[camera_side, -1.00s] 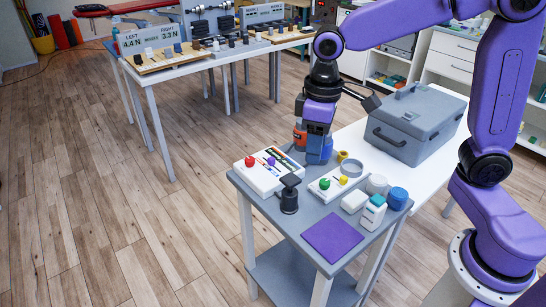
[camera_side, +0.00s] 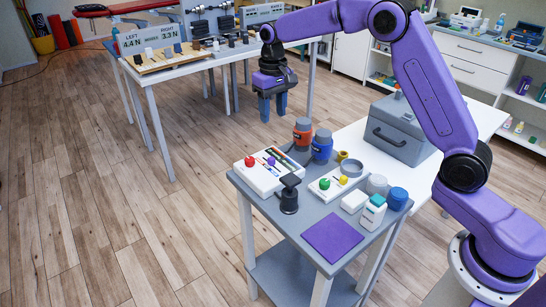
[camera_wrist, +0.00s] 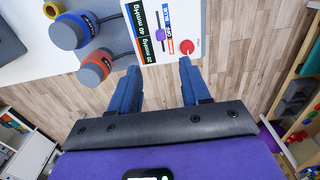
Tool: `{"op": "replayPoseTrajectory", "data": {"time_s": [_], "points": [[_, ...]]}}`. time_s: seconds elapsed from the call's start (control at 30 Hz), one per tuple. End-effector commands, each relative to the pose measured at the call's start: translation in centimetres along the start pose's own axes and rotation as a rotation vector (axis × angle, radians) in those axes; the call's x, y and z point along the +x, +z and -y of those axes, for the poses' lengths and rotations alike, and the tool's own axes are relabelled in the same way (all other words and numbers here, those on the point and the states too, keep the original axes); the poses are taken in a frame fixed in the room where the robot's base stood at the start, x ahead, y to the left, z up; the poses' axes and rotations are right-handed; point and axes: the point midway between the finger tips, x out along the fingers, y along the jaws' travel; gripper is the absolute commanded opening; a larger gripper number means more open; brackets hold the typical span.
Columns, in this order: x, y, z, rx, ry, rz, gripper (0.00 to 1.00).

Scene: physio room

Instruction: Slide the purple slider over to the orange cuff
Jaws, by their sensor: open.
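The purple slider (camera_side: 271,161) sits on a white panel (camera_side: 263,181) beside a red knob (camera_side: 250,161). In the wrist view the purple piece (camera_wrist: 160,34) shows on the panel among coloured marks and mmHg labels. The orange cuff (camera_side: 302,132) stands behind the panel as an orange-banded round unit, with a blue-banded unit (camera_side: 322,146) at its right. The orange cuff (camera_wrist: 96,68) also shows in the wrist view, left of my fingers. My gripper (camera_side: 273,117) is open and empty, raised in the air beyond the table's far edge, apart from the slider and cuff.
A second white panel (camera_side: 333,190) has green and yellow knobs. A dark upright post (camera_side: 289,197), white containers and a purple mat (camera_side: 332,238) share the grey table. A grey case (camera_side: 402,130) stands behind at right. Another table (camera_side: 200,62) is in the background.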

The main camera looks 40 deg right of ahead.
Motion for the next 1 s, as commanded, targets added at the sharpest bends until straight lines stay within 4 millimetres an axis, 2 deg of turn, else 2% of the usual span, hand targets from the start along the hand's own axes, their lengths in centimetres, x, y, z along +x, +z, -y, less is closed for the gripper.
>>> {"op": "replayPoseTrajectory", "data": {"time_s": [0.7,0.83,1.0], "points": [[13.1,0.2,0.0,-0.002,0.001,0.004,0.47],[14.7,0.1,0.0,-0.002,0.001,0.003,0.47],[15.7,0.1,0.0,-0.001,0.000,0.001,0.47]]}}
